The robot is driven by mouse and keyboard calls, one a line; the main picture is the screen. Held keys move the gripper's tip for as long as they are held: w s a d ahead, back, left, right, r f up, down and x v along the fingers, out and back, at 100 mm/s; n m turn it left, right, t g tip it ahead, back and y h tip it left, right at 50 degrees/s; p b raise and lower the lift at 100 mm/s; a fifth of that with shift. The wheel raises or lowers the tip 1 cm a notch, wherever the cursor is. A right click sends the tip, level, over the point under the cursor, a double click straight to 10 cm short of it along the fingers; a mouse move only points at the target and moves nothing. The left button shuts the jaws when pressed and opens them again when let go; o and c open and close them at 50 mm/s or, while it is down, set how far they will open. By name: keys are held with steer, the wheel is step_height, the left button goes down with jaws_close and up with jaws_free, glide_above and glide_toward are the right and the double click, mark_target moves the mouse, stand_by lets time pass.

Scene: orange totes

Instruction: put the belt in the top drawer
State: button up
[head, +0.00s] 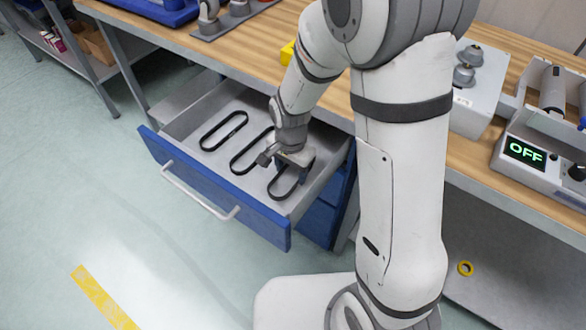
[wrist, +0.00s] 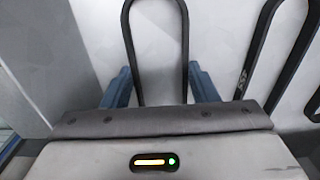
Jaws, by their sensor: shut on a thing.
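The top drawer (head: 268,218) is pulled open, with a blue front and grey inside. Three black loop belts are inside it, side by side. My gripper (head: 303,172) reaches down into the drawer at its right side, around the rightmost belt (head: 284,197). The middle belt (head: 237,165) and the left belt (head: 207,139) lie flat and apart from the gripper.
The drawer's bar handle (head: 200,198) faces the open floor. A lower blue drawer (head: 320,220) is closed beneath. The wooden bench top (head: 230,40) is behind and above. A device reading OFF (head: 525,152) stands on the bench at right. A yellow ring (head: 465,268) lies low at right.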

steer(key=shift+f, duration=0.25)
stand_by(0.4)
steer(key=o, duration=1)
steer(key=shift+o, duration=0.2)
steer(key=shift+r, duration=0.15)
step_height(320, 180, up, 7)
steer(key=p, duration=0.5)
stand_by(0.8)
stand_by(0.4)
